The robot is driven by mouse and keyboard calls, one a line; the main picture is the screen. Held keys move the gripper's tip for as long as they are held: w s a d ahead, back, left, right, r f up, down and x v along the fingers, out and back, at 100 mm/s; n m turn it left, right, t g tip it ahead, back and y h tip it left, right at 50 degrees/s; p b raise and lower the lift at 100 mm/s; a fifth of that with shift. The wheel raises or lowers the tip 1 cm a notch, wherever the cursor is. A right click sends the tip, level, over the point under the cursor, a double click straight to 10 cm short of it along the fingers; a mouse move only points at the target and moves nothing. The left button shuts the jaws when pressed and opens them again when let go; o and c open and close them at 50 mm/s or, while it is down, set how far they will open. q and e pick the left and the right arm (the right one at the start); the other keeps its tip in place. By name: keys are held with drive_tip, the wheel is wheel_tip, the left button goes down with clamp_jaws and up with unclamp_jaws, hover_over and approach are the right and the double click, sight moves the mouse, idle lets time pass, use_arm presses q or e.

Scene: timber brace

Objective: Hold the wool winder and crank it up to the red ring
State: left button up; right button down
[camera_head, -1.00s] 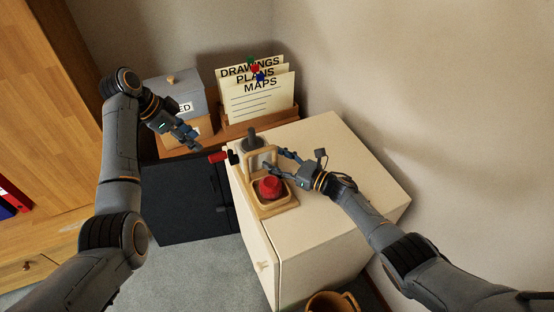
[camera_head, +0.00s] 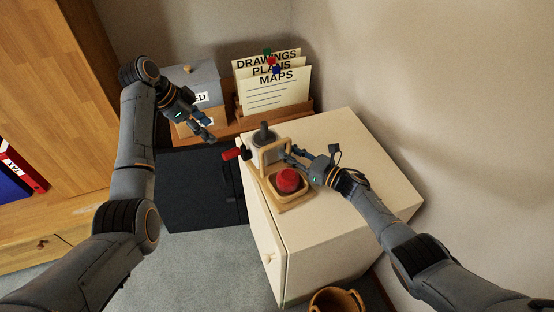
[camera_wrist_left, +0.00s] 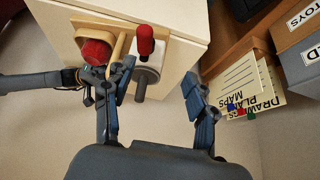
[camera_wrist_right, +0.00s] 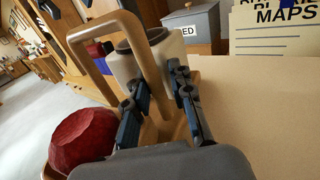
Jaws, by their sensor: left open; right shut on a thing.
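The wool winder stands on the cream cabinet. It has a wooden base (camera_head: 297,205), a wooden arch (camera_head: 262,160), a pale drum with a grey top (camera_head: 264,134), and a crank with a red handle (camera_head: 231,153) sticking out left. A red wool ball (camera_head: 288,180) sits in its tray. My right gripper (camera_wrist_right: 158,85) is shut on a post of the wooden arch, beside the drum. My left gripper (camera_head: 208,132) is open and empty, in the air above and left of the handle. In the left wrist view the red handle (camera_wrist_left: 145,40) lies beyond the open fingers. I cannot make out the red ring.
The cream cabinet top (camera_head: 350,150) is clear right of the winder. Behind stand a grey box (camera_head: 190,80) and a wooden file holder (camera_head: 285,117) with cards. A dark cabinet (camera_head: 195,190) is at left. A brown pot (camera_head: 335,300) stands below in front.

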use_arm(q)
drive_tip(key=w+a+f+t+y, duration=0.3)
drive_tip(key=a+f+t, duration=0.15)
drive_tip(key=f, duration=0.35)
drive_tip(key=m+t+h, duration=0.5)
drive_tip(key=m+t, duration=0.3)
drive_tip(key=t, duration=0.2)
approach(227, 159)
drive_tip(key=x, duration=1.2)
drive_tip(key=shift+f, duration=0.1)
drive_tip(key=c, duration=1.3)
